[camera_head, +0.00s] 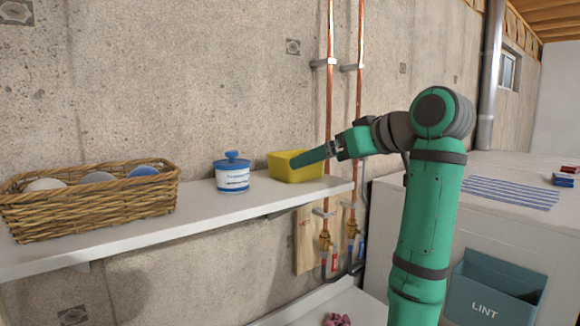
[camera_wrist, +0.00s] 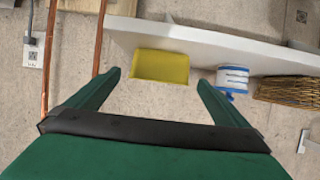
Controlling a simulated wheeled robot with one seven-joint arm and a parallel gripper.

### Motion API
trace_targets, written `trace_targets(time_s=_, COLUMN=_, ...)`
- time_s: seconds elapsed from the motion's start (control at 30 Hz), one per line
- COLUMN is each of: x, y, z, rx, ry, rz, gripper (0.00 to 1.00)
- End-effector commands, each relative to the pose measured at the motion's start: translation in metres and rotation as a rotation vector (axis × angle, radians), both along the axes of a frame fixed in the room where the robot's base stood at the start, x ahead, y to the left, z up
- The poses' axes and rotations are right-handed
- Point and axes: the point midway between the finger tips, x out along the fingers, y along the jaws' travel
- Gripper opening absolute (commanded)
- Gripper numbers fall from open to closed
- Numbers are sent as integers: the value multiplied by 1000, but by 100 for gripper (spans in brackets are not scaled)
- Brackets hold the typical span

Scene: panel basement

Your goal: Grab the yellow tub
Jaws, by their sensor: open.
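The yellow tub (camera_head: 284,168) stands on the white shelf (camera_head: 110,236) near its right end, in the head view. In the wrist view the yellow tub (camera_wrist: 160,67) appears ahead of and between my two fingers. My gripper (camera_head: 318,154) is open and empty; one finger overlaps the tub's right side in the head view. In the wrist view my gripper (camera_wrist: 156,82) has its fingers spread wider than the tub, with nothing held. I cannot tell whether a finger touches the tub.
A blue-and-white lidded container (camera_head: 232,174) stands left of the tub. A wicker basket (camera_head: 90,207) of round items is farther left. Copper pipes (camera_head: 330,90) run up the wall behind my gripper. A white-topped unit (camera_head: 470,218) and a LINT bin (camera_head: 492,290) are at right.

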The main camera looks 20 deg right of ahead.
Motion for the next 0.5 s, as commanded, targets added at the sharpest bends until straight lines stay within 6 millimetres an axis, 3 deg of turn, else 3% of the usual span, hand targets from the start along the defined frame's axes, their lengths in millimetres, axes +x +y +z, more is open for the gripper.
trace_targets(time_s=0.17, x=9, y=3, z=-3, rx=-2, ry=3, rz=0, gripper=100)
trace_targets(time_s=0.5, x=46, y=15, z=-20, rx=-2, ry=0, rz=-2, gripper=100)
